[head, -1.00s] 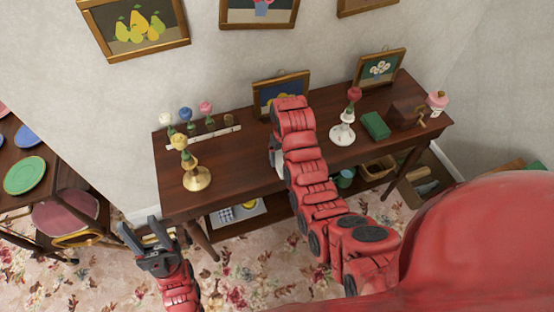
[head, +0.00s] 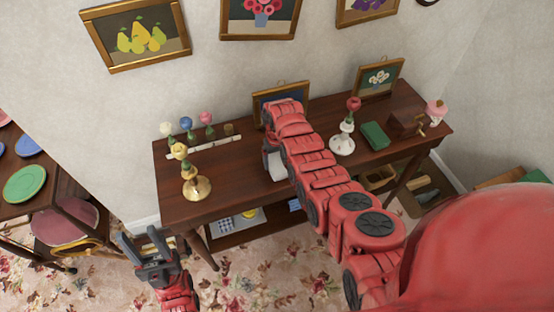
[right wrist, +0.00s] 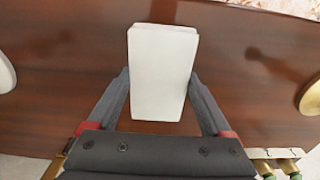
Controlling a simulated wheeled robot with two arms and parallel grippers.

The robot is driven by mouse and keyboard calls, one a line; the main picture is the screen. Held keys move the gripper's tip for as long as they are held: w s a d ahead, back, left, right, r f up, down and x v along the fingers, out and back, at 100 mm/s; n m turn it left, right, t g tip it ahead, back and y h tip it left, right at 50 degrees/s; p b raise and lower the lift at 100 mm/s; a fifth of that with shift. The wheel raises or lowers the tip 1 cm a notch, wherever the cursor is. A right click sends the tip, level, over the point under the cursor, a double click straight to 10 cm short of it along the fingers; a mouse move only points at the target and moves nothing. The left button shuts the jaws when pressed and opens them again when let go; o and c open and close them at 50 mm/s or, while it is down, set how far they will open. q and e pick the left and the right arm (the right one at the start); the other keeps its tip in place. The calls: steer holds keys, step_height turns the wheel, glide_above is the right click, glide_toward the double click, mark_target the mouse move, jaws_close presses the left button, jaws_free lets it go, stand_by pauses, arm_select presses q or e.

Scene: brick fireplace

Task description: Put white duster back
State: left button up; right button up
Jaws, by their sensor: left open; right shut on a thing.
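A white block (head: 277,166), which fits the white duster, is held in my right gripper over the dark wooden table. In the right wrist view the white block (right wrist: 162,70) stands between the two dark fingers of my right gripper (right wrist: 160,80), which is shut on it. I cannot tell whether the block touches the tabletop. In the head view my red right arm hides most of this gripper. My left gripper (head: 145,242) is open and empty, low in front of the table's left end.
The table (head: 240,165) bears a rack (head: 205,145) with white, blue and pink flower-like pieces, a brass stand (head: 197,188), a white stand (head: 342,143), a green box (head: 375,135) and a brown box (head: 405,123). Framed pictures stand at the back. Bare wood lies left of the block.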

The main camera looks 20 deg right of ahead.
steer(key=shift+f, duration=0.2)
steer(key=shift+f, duration=0.1)
steer(key=o, duration=1)
steer(key=shift+r, duration=0.2)
